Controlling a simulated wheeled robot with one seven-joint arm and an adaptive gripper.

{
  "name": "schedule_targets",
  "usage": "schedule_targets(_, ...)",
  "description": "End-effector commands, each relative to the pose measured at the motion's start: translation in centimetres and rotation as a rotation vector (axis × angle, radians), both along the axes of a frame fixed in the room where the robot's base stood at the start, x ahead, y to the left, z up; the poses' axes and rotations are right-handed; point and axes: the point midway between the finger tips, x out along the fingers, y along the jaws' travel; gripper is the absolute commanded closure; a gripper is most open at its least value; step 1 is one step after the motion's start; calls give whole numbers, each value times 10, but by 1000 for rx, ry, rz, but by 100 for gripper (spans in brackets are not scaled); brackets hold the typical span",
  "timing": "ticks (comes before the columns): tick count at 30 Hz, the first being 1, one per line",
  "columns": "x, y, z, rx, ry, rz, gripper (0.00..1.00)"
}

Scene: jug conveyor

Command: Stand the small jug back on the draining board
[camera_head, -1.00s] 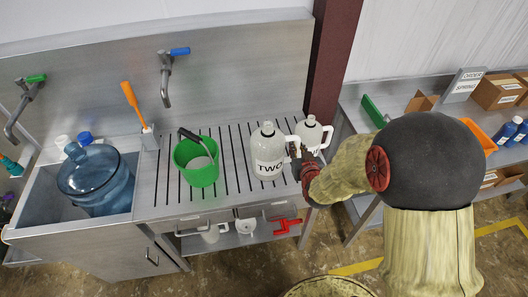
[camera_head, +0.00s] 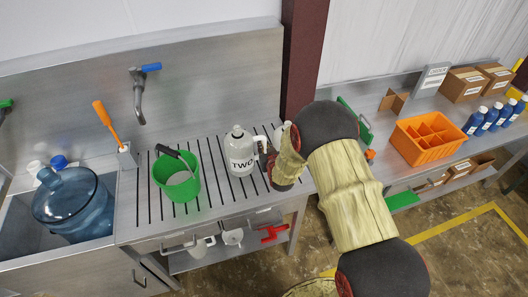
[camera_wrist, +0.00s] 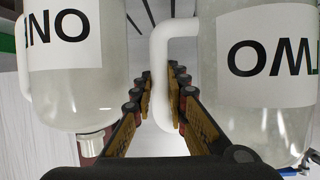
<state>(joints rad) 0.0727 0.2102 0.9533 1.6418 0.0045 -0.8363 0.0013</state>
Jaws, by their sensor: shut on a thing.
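A white jug marked TWO (camera_head: 241,160) looks upright at the right part of the slotted draining board (camera_head: 217,206). My gripper (camera_head: 266,163) is at its right side. In the wrist view my gripper (camera_wrist: 163,85) is shut on the white handle of the jug marked TWO (camera_wrist: 268,105). A second jug, marked ONE (camera_wrist: 100,70), is close by on the left of that view. In the head view it is mostly hidden behind my gripper. I cannot tell whether the held jug's base touches the board.
A green bucket (camera_head: 177,184) with a dark handle stands on the board left of the held jug. A blue water bottle (camera_head: 72,202) is in the sink. A dark red post (camera_head: 302,60) rises behind my gripper. An orange crate (camera_head: 432,140) is on the right bench.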

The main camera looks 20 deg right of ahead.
Motion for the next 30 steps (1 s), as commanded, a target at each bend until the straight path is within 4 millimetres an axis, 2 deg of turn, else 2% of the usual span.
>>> schedule_targets(5,6,0,-8,0,0,0,100)
schedule_targets(9,5,0,-29,0,4,0,100)
schedule_targets(12,6,0,-36,0,-1,0,100)
schedule_targets(23,6,0,-40,0,-2,0,100)
schedule_targets(24,6,0,-41,0,-1,0,84)
schedule_targets(30,6,0,-40,0,0,0,73)
